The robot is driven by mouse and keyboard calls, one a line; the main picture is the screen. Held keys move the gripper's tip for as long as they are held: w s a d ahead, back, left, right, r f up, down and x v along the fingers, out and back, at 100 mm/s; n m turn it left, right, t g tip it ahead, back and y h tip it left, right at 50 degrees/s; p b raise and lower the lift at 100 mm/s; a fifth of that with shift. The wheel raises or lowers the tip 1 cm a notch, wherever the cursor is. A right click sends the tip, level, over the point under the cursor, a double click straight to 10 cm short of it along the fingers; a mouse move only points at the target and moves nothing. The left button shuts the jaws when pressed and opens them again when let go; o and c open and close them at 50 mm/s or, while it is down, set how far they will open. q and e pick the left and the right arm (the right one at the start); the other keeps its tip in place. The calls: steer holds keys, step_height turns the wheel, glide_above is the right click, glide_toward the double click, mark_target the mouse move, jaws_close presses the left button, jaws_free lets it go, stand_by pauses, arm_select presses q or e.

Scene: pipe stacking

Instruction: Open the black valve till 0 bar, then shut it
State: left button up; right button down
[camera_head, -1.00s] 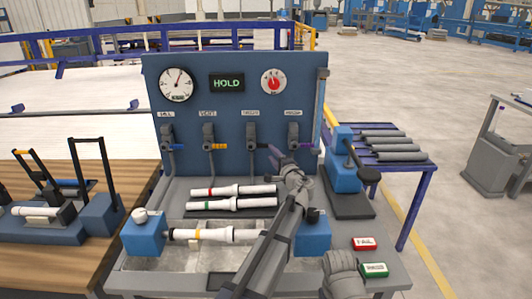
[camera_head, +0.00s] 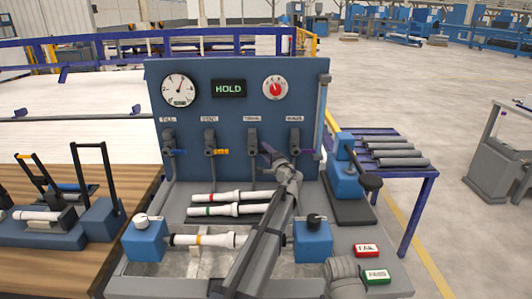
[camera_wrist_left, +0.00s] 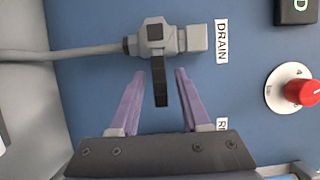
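The black valve handle (camera_wrist_left: 160,85) is on the valve labelled DRAIN (camera_wrist_left: 155,38) in the left wrist view. The handle lies across the line of its pipe. In the head view this valve (camera_head: 252,137) is third from the left on the blue panel, its handle mostly hidden by my gripper. My left gripper (camera_wrist_left: 160,74) is open, with one purple finger on each side of the handle and gaps showing. It also shows in the head view (camera_head: 268,150). The white gauge (camera_head: 179,90) has its needle pointing up and slightly right. My right gripper is not in view.
Neighbouring valves have blue (camera_head: 170,150), orange (camera_head: 211,150) and purple handles (camera_head: 297,150). A display (camera_head: 229,88) reads HOLD. A red dial (camera_head: 275,88) is beside it. White pipes (camera_head: 235,196) lie below the panel.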

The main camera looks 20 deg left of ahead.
arm_select(q)
jaws_close()
stand_by(1.2)
